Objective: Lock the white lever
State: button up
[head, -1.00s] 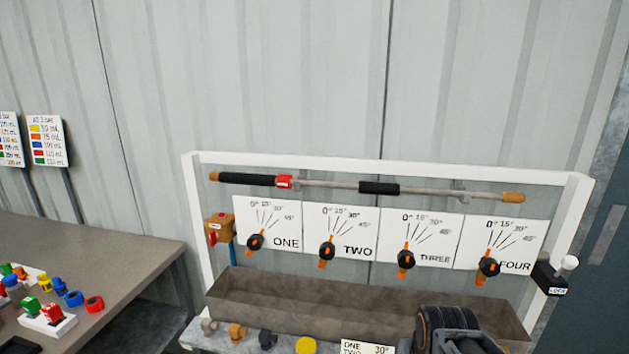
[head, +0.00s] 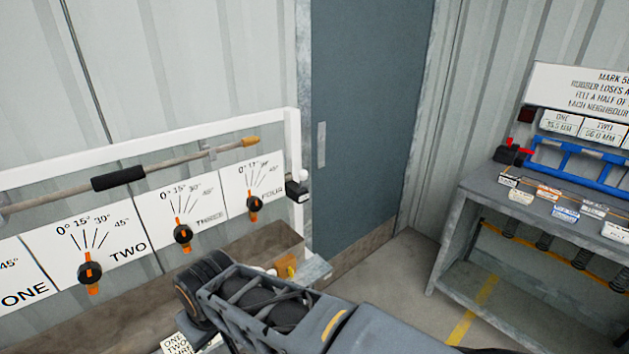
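The white lever (head: 303,175) is small at the right end of the white frame, with a pale round knob on top. The knob looks upright, but I cannot tell whether the lever is locked. Part of my arm crosses the lower middle of the head view, below and in front of the lever and apart from it in the picture. My gripper's fingertips do not show.
A blue-grey door (head: 365,110) is behind. Open floor (head: 400,265) lies before the right-hand workbench (head: 455,215).

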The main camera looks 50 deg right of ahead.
aim_at(303, 174)
jog(key=z, duration=0.9)
jog(key=k, duration=0.35)
jog(key=z, duration=0.15)
jog(key=i, duration=0.65)
jog(key=z, duration=0.15)
